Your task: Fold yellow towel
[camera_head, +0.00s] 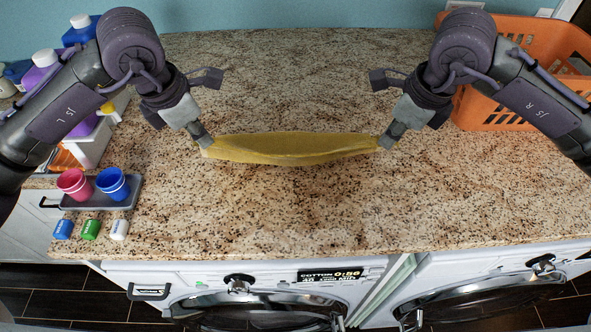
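The yellow towel (290,149) is a long, narrow strip across the middle of the granite countertop (300,205). Its middle sags a little between its two ends. My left gripper (203,140) is at the towel's left end, with its fingers closed on the cloth there. My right gripper (389,141) is at the towel's right end, with its fingers closed on the cloth there. Whether the towel's lower edge touches the counter is hard to tell.
An orange basket (490,107) stands at the back right. Pink (74,184) and blue (113,184) cups sit on a grey tray (125,200) at the left, with small blocks (90,229) in front. Bottles (80,30) stand at the back left. Counter front is clear above washing machines (250,300).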

